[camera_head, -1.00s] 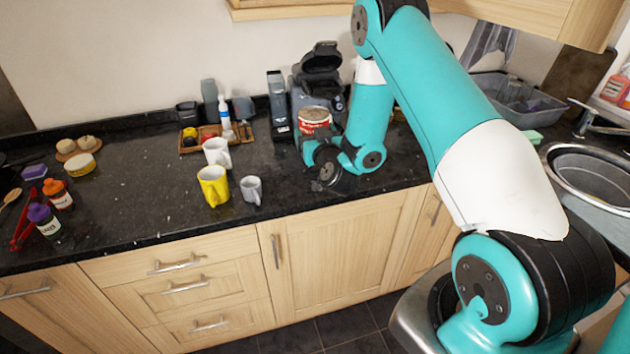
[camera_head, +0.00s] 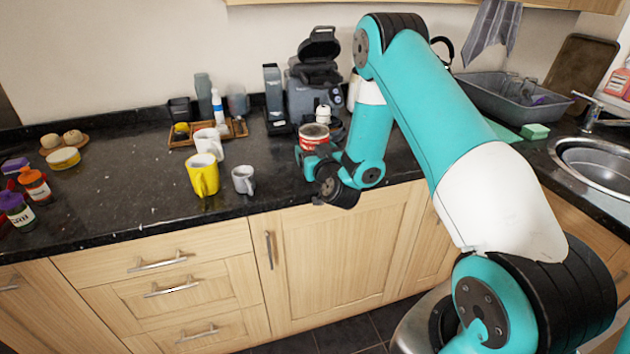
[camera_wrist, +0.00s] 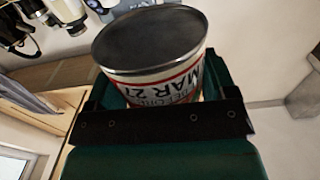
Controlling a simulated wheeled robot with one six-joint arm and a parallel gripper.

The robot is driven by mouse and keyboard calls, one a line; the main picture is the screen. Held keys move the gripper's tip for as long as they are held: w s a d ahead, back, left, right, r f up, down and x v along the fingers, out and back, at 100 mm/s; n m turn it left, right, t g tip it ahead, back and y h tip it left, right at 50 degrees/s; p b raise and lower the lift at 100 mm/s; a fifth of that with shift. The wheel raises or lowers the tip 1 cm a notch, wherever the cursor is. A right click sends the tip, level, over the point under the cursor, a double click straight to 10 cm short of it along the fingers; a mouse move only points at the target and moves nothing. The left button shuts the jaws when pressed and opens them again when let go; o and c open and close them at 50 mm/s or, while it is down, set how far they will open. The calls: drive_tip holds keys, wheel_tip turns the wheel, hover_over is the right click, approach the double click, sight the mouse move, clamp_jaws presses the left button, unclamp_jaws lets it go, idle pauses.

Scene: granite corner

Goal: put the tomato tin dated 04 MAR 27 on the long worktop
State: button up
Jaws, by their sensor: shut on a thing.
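The tomato tin (camera_head: 314,140) has a red and white label and a grey end. In the wrist view the tin (camera_wrist: 165,70) shows "MAR 27" on its label; the day number is out of sight. My gripper (camera_head: 311,152) is shut on the tin, with its fingers on either side of it in the wrist view. The long worktop (camera_head: 125,200) is dark speckled granite along the wall. In the head view the tin appears over its right part; I cannot tell the height gap.
A yellow mug (camera_head: 202,175), a white mug (camera_head: 209,144) and a grey mug (camera_head: 243,180) stand left of my gripper. A coffee machine (camera_head: 316,85) stands behind it. A wooden tray (camera_head: 181,141) holds small items. The worktop's middle left is clear. A sink (camera_head: 595,160) lies right.

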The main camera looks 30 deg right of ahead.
drive_tip(key=shift+f, duration=2.55)
drive_tip(key=shift+f+b, duration=0.15)
drive_tip(key=shift+b, duration=0.25)
drive_tip(key=o, duration=1.3)
